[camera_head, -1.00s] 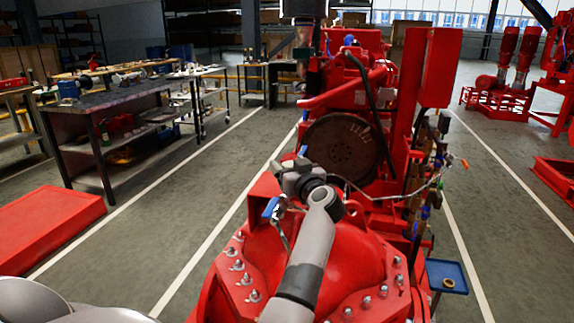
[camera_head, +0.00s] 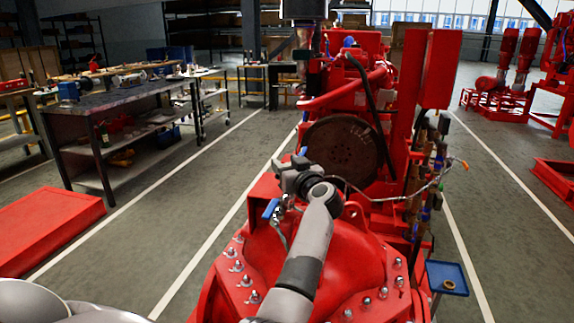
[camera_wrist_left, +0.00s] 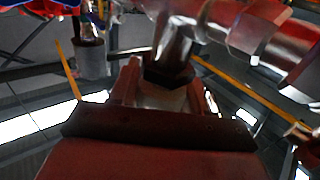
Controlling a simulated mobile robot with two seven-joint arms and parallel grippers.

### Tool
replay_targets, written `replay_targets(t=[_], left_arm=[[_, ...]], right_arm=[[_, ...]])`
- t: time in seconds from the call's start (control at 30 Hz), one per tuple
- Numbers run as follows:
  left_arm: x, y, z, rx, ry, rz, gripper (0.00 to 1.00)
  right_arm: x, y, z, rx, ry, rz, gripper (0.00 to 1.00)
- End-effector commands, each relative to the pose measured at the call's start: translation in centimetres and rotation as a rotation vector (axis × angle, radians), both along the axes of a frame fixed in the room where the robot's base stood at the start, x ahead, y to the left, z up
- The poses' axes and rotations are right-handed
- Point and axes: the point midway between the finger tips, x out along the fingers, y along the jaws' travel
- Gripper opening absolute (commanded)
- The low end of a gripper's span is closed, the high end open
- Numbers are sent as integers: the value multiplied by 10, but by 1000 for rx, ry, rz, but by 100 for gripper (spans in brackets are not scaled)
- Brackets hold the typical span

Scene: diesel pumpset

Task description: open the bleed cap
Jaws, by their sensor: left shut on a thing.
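In the head view my left gripper (camera_head: 286,179) is over the red pump casing (camera_head: 345,262), beside a small valve with a blue handle (camera_head: 271,208). The gripper's own body hides what is between its fingers there. In the left wrist view the fingers (camera_wrist_left: 164,92) stand on both sides of a dark hex-shaped metal piece (camera_wrist_left: 168,76), which appears to be the bleed cap, and are shut on it. A shiny metal stem (camera_wrist_left: 172,45) runs from this piece toward the top of the picture. My right gripper is in neither view.
A large dark flywheel disc (camera_head: 341,150) and red engine parts stand just behind the gripper. Thin pipes and valves run along the right side. A small blue tray (camera_head: 461,279) with a brass-coloured ring (camera_head: 449,284) is at lower right. A workbench (camera_head: 115,97) stands at left.

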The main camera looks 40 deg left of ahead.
Motion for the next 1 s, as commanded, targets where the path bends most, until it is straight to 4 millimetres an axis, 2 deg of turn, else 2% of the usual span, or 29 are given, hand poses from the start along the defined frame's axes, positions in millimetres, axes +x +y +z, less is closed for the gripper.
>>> replay_targets(t=[0.27, 0.6, 1.0], left_arm=[[-2, -1, -1, -2, 3, 156, 16], [-6, 0, -4, -1, -1, 371, 16], [-9, 0, -4, -2, 2, 491, 16]], right_arm=[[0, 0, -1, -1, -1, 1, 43], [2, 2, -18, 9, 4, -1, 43], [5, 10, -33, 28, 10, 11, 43]])
